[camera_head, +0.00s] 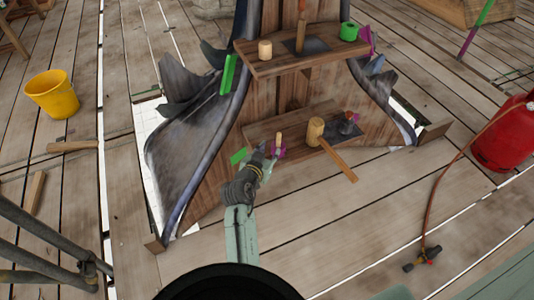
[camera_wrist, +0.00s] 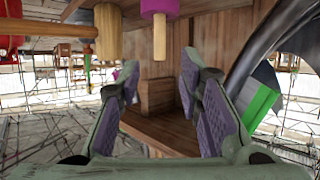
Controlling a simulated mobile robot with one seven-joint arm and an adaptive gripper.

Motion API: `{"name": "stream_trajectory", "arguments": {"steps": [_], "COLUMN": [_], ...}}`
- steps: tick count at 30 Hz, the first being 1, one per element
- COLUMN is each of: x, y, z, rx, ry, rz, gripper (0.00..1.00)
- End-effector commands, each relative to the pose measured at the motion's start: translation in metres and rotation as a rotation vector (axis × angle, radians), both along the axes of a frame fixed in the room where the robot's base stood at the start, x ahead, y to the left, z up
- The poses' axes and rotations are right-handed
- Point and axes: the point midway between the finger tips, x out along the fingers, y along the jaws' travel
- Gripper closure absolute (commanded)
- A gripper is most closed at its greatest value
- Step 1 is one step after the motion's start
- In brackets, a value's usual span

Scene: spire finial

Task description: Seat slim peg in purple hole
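A slim wooden peg (camera_head: 279,138) stands upright at a purple piece (camera_head: 279,153) on the lower shelf. In the wrist view, which looks upside down, the peg (camera_wrist: 160,38) sticks out of the purple piece (camera_wrist: 160,6); how deep it sits is hidden. My gripper (camera_head: 264,155) is just left of the peg in the head view. In the wrist view my gripper (camera_wrist: 158,85) is open, with nothing between its pads, and the peg is beyond the fingertips. A purple piece (camera_head: 367,41) also shows at the upper shelf's right end.
A wooden mallet (camera_head: 315,131) lies right of the peg, its handle over the shelf's front edge. The upper shelf (camera_head: 270,67) overhangs, holding a wooden cylinder (camera_head: 265,50) and green ring (camera_head: 349,31). Green pieces (camera_head: 229,74) are at left. A yellow bucket (camera_head: 53,94) and red tank (camera_head: 503,135) flank.

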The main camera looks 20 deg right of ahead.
Motion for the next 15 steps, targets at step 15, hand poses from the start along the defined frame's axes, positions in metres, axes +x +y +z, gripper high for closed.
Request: {"name": "stream_trajectory", "arguments": {"steps": [15], "x": [0.017], "y": [0.015], "z": [0.02], "rx": [-0.011], "ry": [-0.034], "rz": [0.051], "gripper": [0.67]}}
